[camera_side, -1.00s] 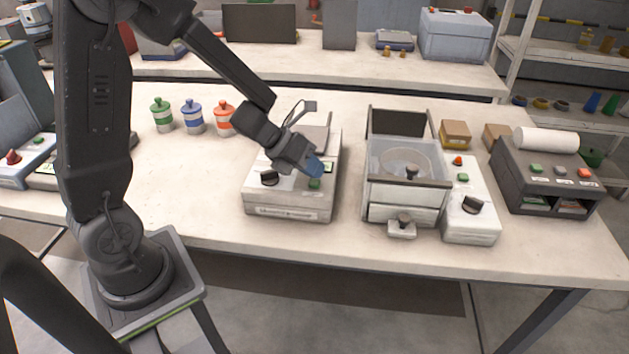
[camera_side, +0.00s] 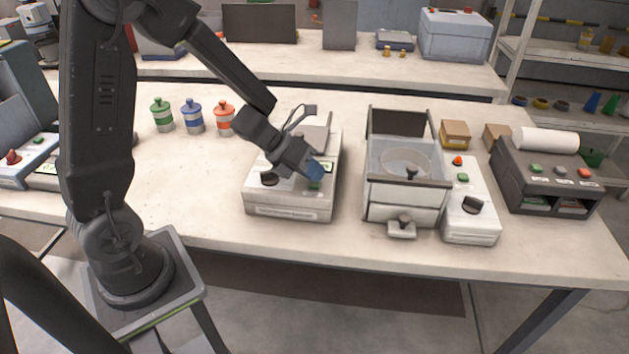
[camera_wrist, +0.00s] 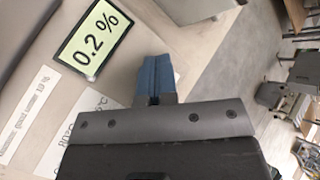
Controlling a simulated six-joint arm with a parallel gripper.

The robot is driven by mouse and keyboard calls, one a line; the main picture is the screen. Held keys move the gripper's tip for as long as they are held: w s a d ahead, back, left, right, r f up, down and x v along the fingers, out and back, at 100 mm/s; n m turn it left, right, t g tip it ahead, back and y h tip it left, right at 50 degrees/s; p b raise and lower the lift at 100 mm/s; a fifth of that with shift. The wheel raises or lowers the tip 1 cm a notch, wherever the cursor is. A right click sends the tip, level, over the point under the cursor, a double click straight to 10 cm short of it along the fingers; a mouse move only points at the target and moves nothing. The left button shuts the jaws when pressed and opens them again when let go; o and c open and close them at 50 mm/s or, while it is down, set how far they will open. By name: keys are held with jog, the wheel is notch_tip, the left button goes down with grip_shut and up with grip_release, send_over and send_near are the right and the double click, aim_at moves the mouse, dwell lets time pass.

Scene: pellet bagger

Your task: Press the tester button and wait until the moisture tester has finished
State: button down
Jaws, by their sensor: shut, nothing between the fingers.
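The moisture tester (camera_side: 290,212) is a pale box on the bench, with a black knob (camera_side: 269,179) and a green button (camera_side: 315,184) on its front top. My gripper (camera_side: 316,170) has blue fingertips, shut and empty, just above the green button. I cannot tell whether they touch it. In the wrist view my gripper (camera_wrist: 155,75) is beside the tester's lit display (camera_wrist: 90,37), which reads 0.2 %. The green button is hidden there. A printed label (camera_wrist: 28,118) shows on the tester's face.
Green, blue and orange-red lidded jars (camera_side: 193,117) stand behind and left of the tester. A machine with a clear-walled chamber and drawer (camera_side: 405,190), its white control box (camera_side: 470,212) and a dark printer (camera_side: 547,180) stand to the right. Bench space left of the tester is clear.

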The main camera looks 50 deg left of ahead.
jog(key=shift+r, duration=0.9)
jog(key=shift+r, duration=2.5)
